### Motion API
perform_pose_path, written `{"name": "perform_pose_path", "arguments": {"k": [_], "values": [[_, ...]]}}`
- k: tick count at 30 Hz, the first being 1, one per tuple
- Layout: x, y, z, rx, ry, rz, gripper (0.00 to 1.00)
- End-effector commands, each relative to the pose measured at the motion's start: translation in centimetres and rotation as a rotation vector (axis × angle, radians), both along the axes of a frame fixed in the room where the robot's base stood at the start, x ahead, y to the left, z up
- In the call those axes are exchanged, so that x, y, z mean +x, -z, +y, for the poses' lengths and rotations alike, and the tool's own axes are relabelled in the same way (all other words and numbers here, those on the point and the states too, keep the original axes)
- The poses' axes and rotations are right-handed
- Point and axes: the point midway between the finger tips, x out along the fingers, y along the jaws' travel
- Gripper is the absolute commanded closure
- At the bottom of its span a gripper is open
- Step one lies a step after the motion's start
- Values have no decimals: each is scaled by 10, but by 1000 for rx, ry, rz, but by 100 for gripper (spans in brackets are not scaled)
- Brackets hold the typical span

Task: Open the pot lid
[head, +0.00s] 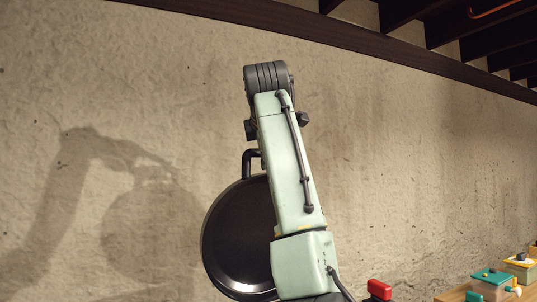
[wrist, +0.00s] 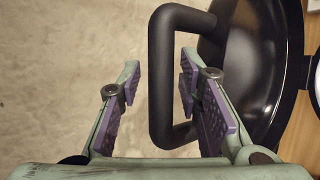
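A glossy black round pot part (head: 238,235), which looks like the lid, stands steeply tilted left of my arm in the head view. Its black bent handle (head: 248,160) shows at the top. In the wrist view the black lid (wrist: 262,60) fills the right side. Its U-shaped handle (wrist: 160,100) runs up between my gripper's (wrist: 160,76) two purple-padded fingers. The fingers are apart, with a narrow gap to the handle on each side. My arm hides part of the lid and the fingertips in the head view.
A wooden table (head: 455,296) at the lower right carries small coloured boxes (head: 492,275). A red object (head: 379,289) stands close to my arm's right side. A plain rough wall (head: 400,150) is behind, with open air left of the arm.

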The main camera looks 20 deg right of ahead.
Motion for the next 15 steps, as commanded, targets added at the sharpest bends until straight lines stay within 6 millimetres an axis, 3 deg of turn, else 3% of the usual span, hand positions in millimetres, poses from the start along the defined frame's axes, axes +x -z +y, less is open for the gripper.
{"name": "perform_pose_path", "arguments": {"k": [10,15], "values": [[0,1,0,2,-1,2,62],[-13,-7,5,2,-1,0,62]]}}
